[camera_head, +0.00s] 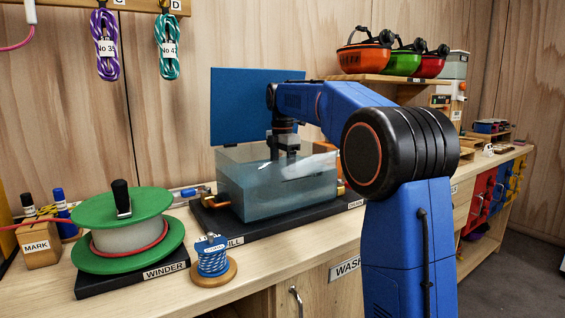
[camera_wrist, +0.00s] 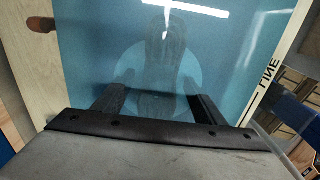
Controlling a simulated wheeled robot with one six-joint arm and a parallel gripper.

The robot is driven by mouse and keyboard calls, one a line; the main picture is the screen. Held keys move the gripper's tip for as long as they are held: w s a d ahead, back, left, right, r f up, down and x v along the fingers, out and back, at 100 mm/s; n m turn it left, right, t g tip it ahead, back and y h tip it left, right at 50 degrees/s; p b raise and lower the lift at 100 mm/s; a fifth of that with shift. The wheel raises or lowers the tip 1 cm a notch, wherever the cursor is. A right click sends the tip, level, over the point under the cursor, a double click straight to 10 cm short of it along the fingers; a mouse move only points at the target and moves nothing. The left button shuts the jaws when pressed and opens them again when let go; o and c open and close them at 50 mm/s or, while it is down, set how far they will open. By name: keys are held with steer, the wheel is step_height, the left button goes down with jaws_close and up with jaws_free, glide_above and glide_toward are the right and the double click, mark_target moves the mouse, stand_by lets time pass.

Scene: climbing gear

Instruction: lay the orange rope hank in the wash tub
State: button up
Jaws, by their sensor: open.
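The wash tub (camera_head: 240,190) is a clear-walled box of bluish water on a dark base, its blue lid (camera_head: 235,100) raised behind it. My gripper (camera_head: 286,150) points down inside the tub's opening, near its top. In the wrist view my gripper (camera_wrist: 155,103) has its two fingers apart, with nothing visibly held. Beyond the fingertips, in the water (camera_wrist: 90,60), a dim looped shape (camera_wrist: 158,45) lies over a paler round patch. It looks like a hank, but its colour is washed out and I cannot tell whether it is orange. No orange hank shows elsewhere.
A green winder (camera_head: 125,235) and a blue cord spool (camera_head: 212,258) stand left of the tub. Purple (camera_head: 105,45) and teal (camera_head: 170,45) hanks hang on the wall. Helmets (camera_head: 365,52) sit on a shelf at the right. My arm hides part of the bench.

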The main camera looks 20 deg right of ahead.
step_height(320, 180, up, 17)
stand_by(0.6)
steer(key=shift+s, duration=0.15)
stand_by(0.4)
